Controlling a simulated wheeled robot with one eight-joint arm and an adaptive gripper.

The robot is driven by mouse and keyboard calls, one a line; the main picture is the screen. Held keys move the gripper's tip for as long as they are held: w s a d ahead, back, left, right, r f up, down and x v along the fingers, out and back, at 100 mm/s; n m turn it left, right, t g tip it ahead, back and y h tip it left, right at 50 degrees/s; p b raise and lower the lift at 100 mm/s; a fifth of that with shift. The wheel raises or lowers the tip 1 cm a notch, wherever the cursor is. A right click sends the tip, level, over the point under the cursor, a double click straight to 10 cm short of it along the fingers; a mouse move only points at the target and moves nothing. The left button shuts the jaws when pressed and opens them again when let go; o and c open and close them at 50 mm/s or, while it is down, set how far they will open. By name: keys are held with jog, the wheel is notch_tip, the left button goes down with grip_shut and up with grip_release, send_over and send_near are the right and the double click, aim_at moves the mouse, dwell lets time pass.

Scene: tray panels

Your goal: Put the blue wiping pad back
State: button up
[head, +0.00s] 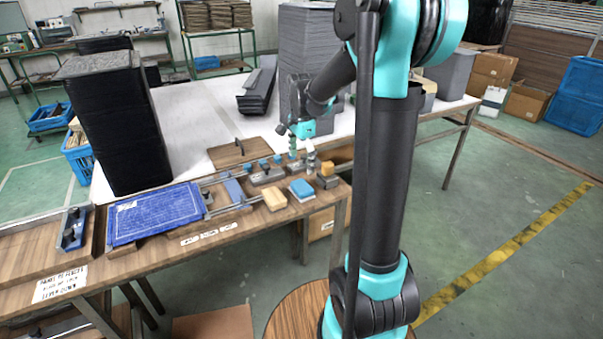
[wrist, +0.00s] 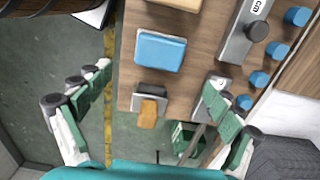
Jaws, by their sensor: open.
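The blue wiping pad (head: 302,188) lies flat near the front right edge of the wooden bench top. My gripper (head: 302,154) is above the bench's right end, behind and above the pad in the head view. What lies under the pad is hidden.
A tan block (head: 275,199) lies left of the pad. An orange block on a grey base (head: 327,171) stands to its right. Grey fixtures with blue knobs (head: 266,172) stand behind. A blue panel (head: 155,213) lies further left. Tall black stacks (head: 118,128) stand on the white table.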

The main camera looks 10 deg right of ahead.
jog(key=s+d+f+n+t, duration=0.1)
jog(key=s+f+n, duration=0.2)
jog(key=s, duration=0.4)
jog(key=s+d+f+n+t, duration=0.1)
jog(key=s+f+n, duration=0.2)
jog(key=s+n, duration=0.3)
jog(key=s+d+f+n+t, duration=0.2)
jog(key=s+n, duration=0.3)
jog(key=s, duration=0.4)
jog(key=shift+f, duration=0.55)
